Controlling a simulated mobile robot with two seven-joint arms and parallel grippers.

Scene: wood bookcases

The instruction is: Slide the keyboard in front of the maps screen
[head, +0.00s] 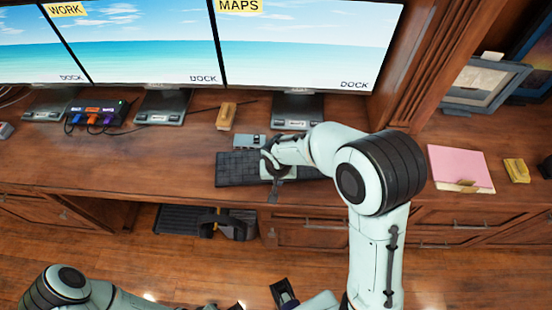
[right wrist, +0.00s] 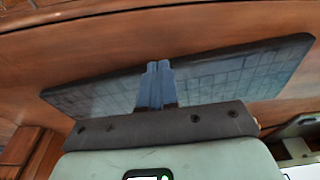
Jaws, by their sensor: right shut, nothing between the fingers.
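The dark, flat keyboard (head: 238,169) lies on the wooden desk below the maps screen (head: 310,45), toward the left part of that screen. My right gripper (head: 271,165) is over the keyboard's middle and hides part of it. In the right wrist view the two fingers (right wrist: 155,84) are shut together with nothing between them. They overlap the middle of the keyboard (right wrist: 225,75), which looks slightly tilted in that view; I cannot tell whether they touch it.
A small grey device (head: 249,141) sits just behind the keyboard, near the maps screen's stand (head: 297,112). A wooden block (head: 226,116) is farther back left. A pink pad (head: 460,168) lies at right. The desk left of the keyboard is clear.

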